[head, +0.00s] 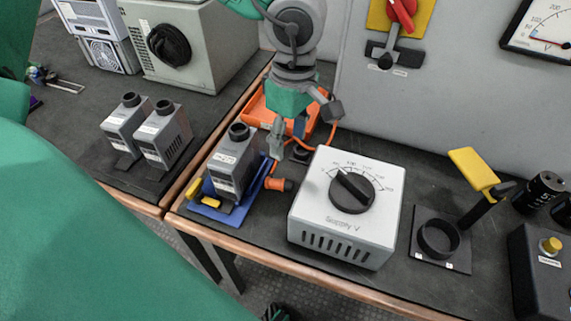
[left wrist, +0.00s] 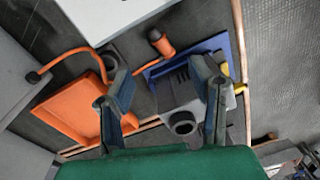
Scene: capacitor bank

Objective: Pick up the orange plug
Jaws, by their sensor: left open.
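The orange plug (head: 279,184) lies beside the blue base (head: 211,212), left of the white supply box (head: 345,209). It also shows in the left wrist view (left wrist: 161,43), lying near the corner of the blue base, with an orange cable by it. My left gripper (head: 304,134) is open and empty, above and behind the plug in the head view. In the left wrist view its two fingers (left wrist: 158,85) are spread wide, with the plug beyond them, apart from both. My right gripper is not in view.
A grey capacitor (head: 234,169) stands on the blue base, with a yellow plug (head: 195,188) at its left. An orange tray (head: 256,106) lies behind. Two more capacitors (head: 162,136) stand at left. A yellow-handled switch (head: 474,171) stands right of the supply box.

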